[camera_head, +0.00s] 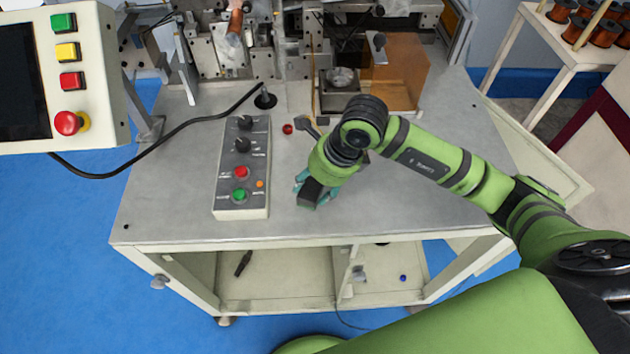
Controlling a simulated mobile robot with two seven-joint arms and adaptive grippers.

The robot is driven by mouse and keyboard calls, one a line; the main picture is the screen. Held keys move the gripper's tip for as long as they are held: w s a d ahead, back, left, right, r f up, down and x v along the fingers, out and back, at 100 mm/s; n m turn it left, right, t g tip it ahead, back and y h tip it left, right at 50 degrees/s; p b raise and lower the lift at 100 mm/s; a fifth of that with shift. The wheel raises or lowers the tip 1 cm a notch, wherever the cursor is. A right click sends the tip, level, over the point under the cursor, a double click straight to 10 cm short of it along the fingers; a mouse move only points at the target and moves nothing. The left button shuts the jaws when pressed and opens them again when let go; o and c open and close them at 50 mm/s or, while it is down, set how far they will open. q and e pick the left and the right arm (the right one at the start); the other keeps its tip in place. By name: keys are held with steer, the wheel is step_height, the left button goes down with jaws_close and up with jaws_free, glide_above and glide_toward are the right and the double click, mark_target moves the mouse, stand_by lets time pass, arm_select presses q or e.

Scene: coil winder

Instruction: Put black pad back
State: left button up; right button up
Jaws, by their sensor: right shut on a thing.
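A small black pad (310,195) is at the fingertips of my right gripper (316,186), over the grey worktable (400,215) just right of the button box. The gripper is shut on it, with teal fingers showing on both sides. I cannot tell whether the pad touches the tabletop. My right arm comes in from the right and hides part of the table behind the gripper. My left gripper is not in view.
The button box (228,170) stands close left of the gripper. A control panel (90,110) is at the upper left. The table's front right is clear. A coil rack (570,50) is upper right.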

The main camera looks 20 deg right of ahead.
steer(key=shift+f, duration=0.2)
steer(key=o, duration=1.1)
steer(key=shift+r, duration=0.1)
steer(key=shift+r+p, duration=0.3)
steer(key=shift+d+r+b, duration=0.2)
steer(key=shift+r+b, duration=0.05)
steer(key=shift+b, duration=0.1)
steer(key=b+v, duration=0.2)
steer(key=v, duration=0.9)
steer(key=shift+s+r, duration=0.1)
